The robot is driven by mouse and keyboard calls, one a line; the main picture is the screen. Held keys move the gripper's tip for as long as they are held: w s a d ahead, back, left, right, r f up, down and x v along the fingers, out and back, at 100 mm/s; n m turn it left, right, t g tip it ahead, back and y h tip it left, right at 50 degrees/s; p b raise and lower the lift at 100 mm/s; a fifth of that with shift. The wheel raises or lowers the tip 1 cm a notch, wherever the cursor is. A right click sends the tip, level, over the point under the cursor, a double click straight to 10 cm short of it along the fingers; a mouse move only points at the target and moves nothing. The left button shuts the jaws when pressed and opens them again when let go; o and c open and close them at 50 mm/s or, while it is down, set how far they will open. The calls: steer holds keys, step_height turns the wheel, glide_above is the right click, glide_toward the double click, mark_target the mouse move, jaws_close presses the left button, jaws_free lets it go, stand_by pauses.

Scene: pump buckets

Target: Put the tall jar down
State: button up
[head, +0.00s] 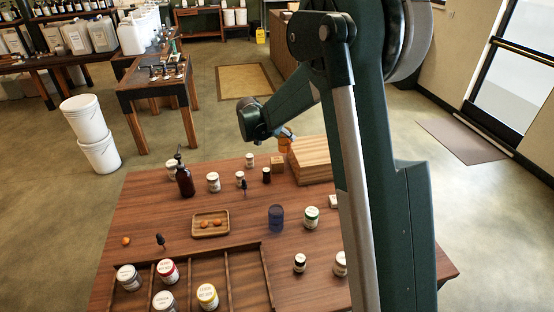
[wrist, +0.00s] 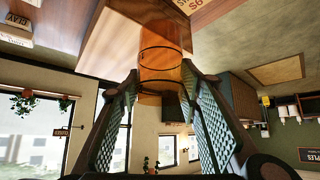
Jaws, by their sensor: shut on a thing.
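The tall jar, clear amber, is between my gripper's fingers in the wrist view (wrist: 165,58). My gripper (wrist: 162,85) is shut on it, one textured finger on each side. In the head view the amber jar (head: 284,145) shows small at the back of the table, just left of a wooden box (head: 312,160), below my gripper (head: 287,131). The box also fills the upper left of the wrist view (wrist: 115,40), close to the jar. I cannot tell whether the jar touches the table or the box.
The table (head: 150,215) holds a small wooden block (head: 277,163), a dark vial (head: 266,175), white jars (head: 213,182), a brown pump bottle (head: 185,180), a blue jar (head: 276,218) and a small tray (head: 210,232). A divided rack (head: 228,275) lies at the front. Bare wood shows between them.

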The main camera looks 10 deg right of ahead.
steer(key=w+a, duration=0.2)
steer(key=w, duration=0.4)
steer(key=shift+w+p, duration=0.15)
steer(key=shift+p, duration=0.3)
steer(key=shift+f, duration=0.1)
step_height(320, 180, down, 6)
steer(key=shift+b, duration=0.35)
steer(key=shift+f, duration=0.2)
steer(key=shift+f, duration=1.75)
steer(key=shift+f+b, duration=0.15)
steer(key=shift+b, duration=0.2)
steer(key=o, duration=1)
